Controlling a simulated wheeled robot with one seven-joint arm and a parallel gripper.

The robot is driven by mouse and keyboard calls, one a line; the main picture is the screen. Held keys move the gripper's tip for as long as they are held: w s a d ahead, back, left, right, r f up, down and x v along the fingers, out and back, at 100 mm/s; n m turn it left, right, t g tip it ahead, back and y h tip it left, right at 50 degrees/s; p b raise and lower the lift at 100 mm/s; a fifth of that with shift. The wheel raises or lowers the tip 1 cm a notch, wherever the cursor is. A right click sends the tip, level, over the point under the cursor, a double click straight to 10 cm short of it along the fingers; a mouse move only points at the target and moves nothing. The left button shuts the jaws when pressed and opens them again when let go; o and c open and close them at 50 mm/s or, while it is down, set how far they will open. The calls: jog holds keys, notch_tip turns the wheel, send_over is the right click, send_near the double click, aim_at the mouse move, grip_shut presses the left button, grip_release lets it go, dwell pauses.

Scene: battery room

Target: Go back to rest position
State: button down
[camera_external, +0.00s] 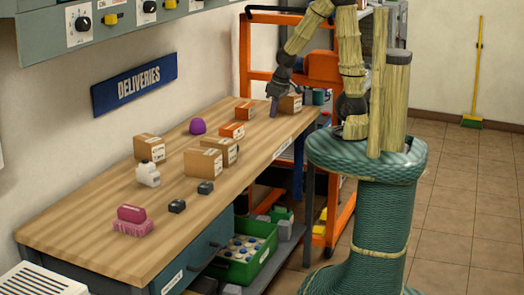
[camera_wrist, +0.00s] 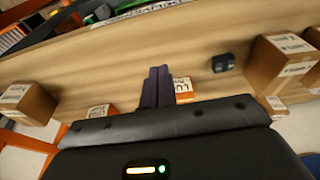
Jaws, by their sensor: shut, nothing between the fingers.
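My gripper (camera_external: 273,107) points down over the far end of the wooden table (camera_external: 95,232), beside a small cardboard box (camera_external: 291,103). Its dark purple fingers are together and empty in the wrist view (camera_wrist: 155,88). An orange-and-white box (camera_wrist: 184,90) shows right beside the fingertips there. My arm reaches from the column out over the table. I cannot tell whether the fingertips touch the tabletop.
Orange boxes (camera_external: 232,130), cardboard boxes (camera_external: 204,163), a purple dome (camera_external: 198,126), a white bottle (camera_external: 148,174), small black blocks (camera_external: 177,206) and a pink brush-like item (camera_external: 133,220) stand on the table. An orange rack (camera_external: 244,52) stands behind my arm.

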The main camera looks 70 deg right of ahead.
jog(key=w+p+v, duration=0.1)
jog(key=p+v, duration=0.3)
jog(key=v, duration=0.2)
jog(key=shift+w+r+p, duration=0.15)
jog(key=shift+r+p, duration=0.2)
jog(key=shift+p, duration=0.05)
jog(key=c, duration=0.9)
grip_release()
jog(key=shift+a, duration=0.1)
jog(key=o, duration=0.4)
jog(key=shift+a, duration=0.2)
jog(key=o, duration=0.5)
jog(key=a+f+n+g+h+p, duration=0.1)
jog(key=a+n+g+p, duration=0.1)
jog(key=a+n, duration=0.3)
jog(key=shift+a+f+g+p, duration=0.15)
jog(key=shift+a+g+p, duration=0.3)
jog(key=shift+p, duration=0.4)
jog(key=s+a+f+n+t+h+p, duration=0.2)
jog(key=s+a+n+t+h+p, duration=0.2)
jog(key=a+n, duration=0.5)
jog(key=s+a+f+n+t+h+p, duration=0.3)
jog(key=s+a+n+t+h+p, duration=0.1)
jog(key=n, duration=0.8)
jog(key=a+t+h+p, duration=0.1)
jog(key=a+t+p, duration=0.1)
jog(key=a+p, duration=0.1)
jog(key=shift+s+a+n+p, duration=0.35)
jog(key=shift+s+a+n, duration=0.05)
jog(key=shift+a, duration=0.5)
